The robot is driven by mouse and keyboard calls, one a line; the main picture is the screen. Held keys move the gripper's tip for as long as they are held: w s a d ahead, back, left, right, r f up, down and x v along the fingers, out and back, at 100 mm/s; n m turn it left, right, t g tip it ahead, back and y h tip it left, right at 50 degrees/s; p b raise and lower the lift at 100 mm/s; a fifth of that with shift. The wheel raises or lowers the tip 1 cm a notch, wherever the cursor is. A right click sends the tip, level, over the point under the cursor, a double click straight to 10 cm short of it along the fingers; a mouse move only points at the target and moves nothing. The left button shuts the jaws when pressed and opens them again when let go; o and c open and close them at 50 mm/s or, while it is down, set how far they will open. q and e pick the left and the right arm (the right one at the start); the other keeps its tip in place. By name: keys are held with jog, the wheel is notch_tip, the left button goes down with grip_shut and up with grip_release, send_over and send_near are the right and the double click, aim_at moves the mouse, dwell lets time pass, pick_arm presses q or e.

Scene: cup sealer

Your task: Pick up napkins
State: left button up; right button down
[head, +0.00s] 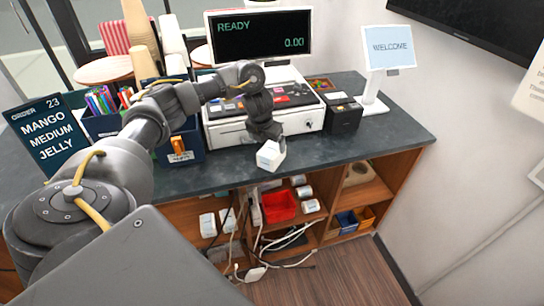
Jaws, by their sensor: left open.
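My left gripper (268,147) points down over the counter's front edge, above these shelves. It is open. A small white block (271,155) shows at its end, tilted; I cannot tell whether it is a pack or part of the gripper. The fingertips are not clear. My right gripper is not in view.
The dark counter (385,130) carries a cash register (235,131), a black box (344,112), a welcome display (389,47), cup stacks (143,62) and an order sign (46,134). The red bin (279,206) and loose cables (262,240) are below. The counter's right end is clear.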

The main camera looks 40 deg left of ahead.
aim_at(271, 149)
pick_arm(q)
jog(key=x, duration=0.2)
jog(key=shift+w+f, duration=0.3)
jog(key=shift+w, duration=0.1)
jog(key=shift+d+f, duration=0.1)
jog(key=shift+f, duration=0.25)
jog(key=p+x, duration=0.1)
jog(key=x, duration=0.3)
jog(key=shift+w+f+p, duration=0.1)
jog(key=shift+f+p, duration=0.05)
jog(key=shift+p, duration=0.15)
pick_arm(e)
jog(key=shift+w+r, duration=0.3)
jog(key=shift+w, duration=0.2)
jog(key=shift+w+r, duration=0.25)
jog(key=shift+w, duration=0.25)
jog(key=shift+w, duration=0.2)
pick_arm(q)
jog(key=shift+f+b, duration=0.2)
jog(key=shift+b, duration=0.1)
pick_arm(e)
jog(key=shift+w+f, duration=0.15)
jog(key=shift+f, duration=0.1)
pick_arm(q)
jog(key=shift+c, duration=0.3)
